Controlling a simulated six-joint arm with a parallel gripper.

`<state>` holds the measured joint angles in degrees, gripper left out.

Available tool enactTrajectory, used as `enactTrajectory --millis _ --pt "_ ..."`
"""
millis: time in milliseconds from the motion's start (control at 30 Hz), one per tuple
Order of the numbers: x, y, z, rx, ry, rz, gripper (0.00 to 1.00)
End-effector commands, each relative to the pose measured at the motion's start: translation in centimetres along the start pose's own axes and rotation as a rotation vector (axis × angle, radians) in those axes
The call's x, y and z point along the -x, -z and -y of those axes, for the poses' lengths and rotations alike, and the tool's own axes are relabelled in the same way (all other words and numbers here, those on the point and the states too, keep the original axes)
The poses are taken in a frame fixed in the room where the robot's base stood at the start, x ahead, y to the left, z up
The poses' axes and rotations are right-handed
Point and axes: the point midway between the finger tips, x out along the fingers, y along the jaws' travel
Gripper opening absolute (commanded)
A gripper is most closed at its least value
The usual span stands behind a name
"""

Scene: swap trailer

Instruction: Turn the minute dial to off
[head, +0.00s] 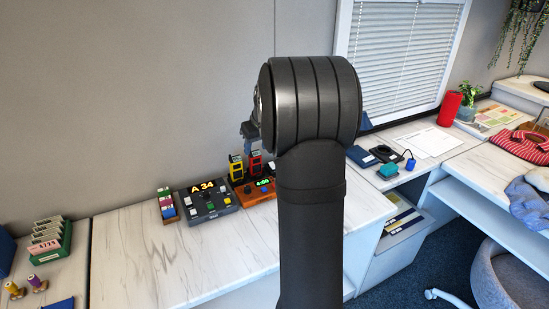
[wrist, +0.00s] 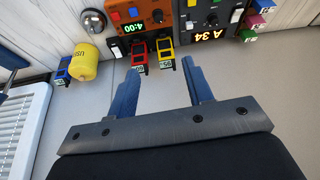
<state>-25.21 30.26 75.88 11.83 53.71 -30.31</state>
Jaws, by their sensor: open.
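A silver round dial (wrist: 94,21) sits at the upper left of the wrist view, on a pale surface. An orange-brown box (wrist: 131,32) with a lit 4:00 display and a dark knob (wrist: 158,16) is right of it. The box also shows in the head view (head: 258,196), partly behind my arm. I cannot tell which of the two is the minute dial, and their markings are too small to read. My gripper (wrist: 160,68) is open and empty, its blue fingers apart from both. In the head view my arm hides most of the gripper.
A dark panel reading A 34 (head: 211,204) stands beside the orange-brown box. Red and yellow tagged items (wrist: 139,62) are near my fingertips. A yellow cylinder (wrist: 84,62) is beside the silver dial. The marble counter (head: 150,262) is clear in front.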

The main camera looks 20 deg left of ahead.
Motion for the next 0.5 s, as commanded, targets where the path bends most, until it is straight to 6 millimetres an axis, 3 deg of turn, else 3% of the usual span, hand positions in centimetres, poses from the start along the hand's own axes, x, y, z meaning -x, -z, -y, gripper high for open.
enactTrajectory --millis 33,100,200,500 --pt "-2.2 -0.1 -0.3 0.017 0.01 0.007 0.47" --pt "-4.4 -0.2 -0.5 0.039 0.019 0.008 0.47" --pt "-6.7 -0.3 -0.7 0.064 0.027 0.007 0.47" --pt "-10.1 -0.4 -0.8 0.079 0.032 0.006 0.47"
